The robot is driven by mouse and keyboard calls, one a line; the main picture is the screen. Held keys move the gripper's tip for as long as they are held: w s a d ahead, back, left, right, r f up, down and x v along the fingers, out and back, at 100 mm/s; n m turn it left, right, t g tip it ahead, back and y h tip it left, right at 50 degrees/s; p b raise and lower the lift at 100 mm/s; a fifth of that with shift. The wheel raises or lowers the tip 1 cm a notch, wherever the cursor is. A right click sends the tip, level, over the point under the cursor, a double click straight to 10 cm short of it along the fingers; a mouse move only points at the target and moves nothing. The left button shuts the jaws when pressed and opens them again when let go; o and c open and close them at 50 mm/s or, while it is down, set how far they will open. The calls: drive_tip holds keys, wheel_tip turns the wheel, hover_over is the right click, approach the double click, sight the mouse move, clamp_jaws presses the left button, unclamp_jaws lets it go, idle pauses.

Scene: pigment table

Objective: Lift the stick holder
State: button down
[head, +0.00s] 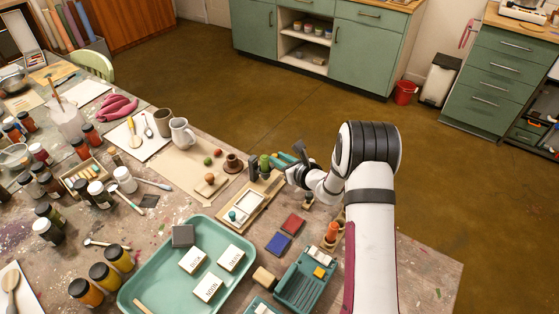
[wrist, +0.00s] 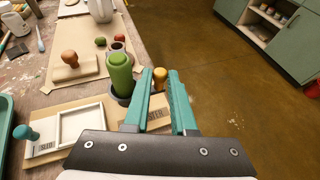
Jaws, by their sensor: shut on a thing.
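The stick holder (wrist: 121,98) appears as a dark grey piece with a fat green stick (wrist: 120,72) upright in it, in the wrist view. An ochre knob (wrist: 160,77) shows between my two teal fingers. In the head view my gripper (head: 281,159) reaches in from the right, beside the green stick (head: 264,162). I cannot tell whether the holder touches the table.
A wooden board with a white frame and teal knob (head: 232,215) lies in front. A brown round pot (head: 233,163) and a wooden-knobbed stamp (head: 210,179) stand to the left.

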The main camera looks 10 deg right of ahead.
drive_tip(key=c, duration=1)
unclamp_jaws()
drive_tip(key=shift+r, duration=0.2)
drive_tip(key=v, duration=1.5)
drive_tip(key=shift+s, duration=0.35)
drive_tip(key=shift+d+r, duration=0.1)
drive_tip(key=shift+r, duration=0.05)
